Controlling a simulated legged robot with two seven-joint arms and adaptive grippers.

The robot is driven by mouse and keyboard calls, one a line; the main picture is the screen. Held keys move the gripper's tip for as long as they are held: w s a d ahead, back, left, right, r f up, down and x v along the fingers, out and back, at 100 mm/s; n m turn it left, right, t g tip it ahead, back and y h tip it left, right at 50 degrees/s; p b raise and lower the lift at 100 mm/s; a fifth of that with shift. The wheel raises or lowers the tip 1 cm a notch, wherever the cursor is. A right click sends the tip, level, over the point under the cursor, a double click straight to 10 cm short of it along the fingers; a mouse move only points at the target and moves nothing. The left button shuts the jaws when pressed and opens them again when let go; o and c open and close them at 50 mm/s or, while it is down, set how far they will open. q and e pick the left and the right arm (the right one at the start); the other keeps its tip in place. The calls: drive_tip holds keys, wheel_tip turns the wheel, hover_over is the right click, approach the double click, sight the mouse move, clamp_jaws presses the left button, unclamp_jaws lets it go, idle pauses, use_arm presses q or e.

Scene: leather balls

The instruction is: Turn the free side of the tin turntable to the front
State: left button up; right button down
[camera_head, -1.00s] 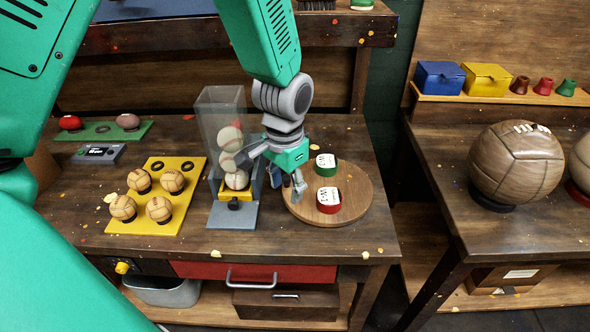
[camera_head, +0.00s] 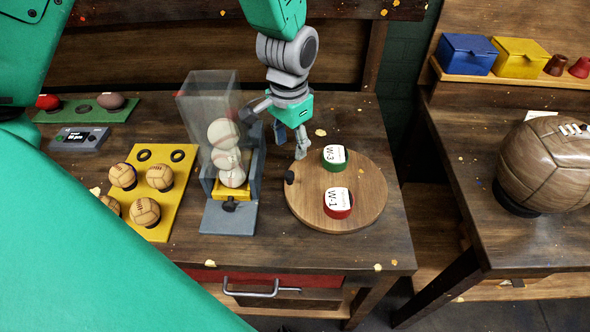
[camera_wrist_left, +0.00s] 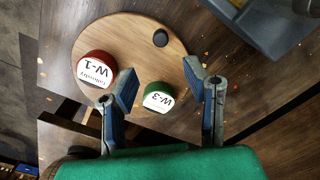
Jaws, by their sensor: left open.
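The round wooden turntable (camera_head: 365,190) lies on the bench. A green tin marked W-3 (camera_head: 334,157) stands at its back and a red tin marked W-1 (camera_head: 338,203) towards its front. A small dark knob (camera_head: 289,176) sits at its left edge; the right part is bare. In the left wrist view the turntable (camera_wrist_left: 130,50), red tin (camera_wrist_left: 95,68), green tin (camera_wrist_left: 158,96) and knob (camera_wrist_left: 160,38) all show. My left gripper (camera_head: 291,146) is open and empty, above the back-left edge of the turntable; it also shows in the left wrist view (camera_wrist_left: 161,78). My right gripper is not in view.
A clear ball dispenser (camera_head: 210,125) with several balls stands left of the turntable, close to my left gripper. A yellow ball tray (camera_head: 172,192) lies further left. The bench's right edge is close to the turntable. A large ball (camera_head: 545,165) sits on another bench at right.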

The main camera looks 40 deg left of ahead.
use_arm(q)
hover_over(289, 173)
drive_tip(key=f, duration=0.4)
drive_tip(key=shift+s+a+f, duration=0.1)
drive_tip(key=shift+a+f, duration=0.1)
drive_tip(key=shift+a, duration=0.2)
drive_tip(key=f, duration=0.4)
drive_tip(key=shift+d, duration=0.4)
drive_tip(key=shift+d+f, duration=0.15)
drive_tip(key=shift+f, duration=0.45)
clamp_jaws()
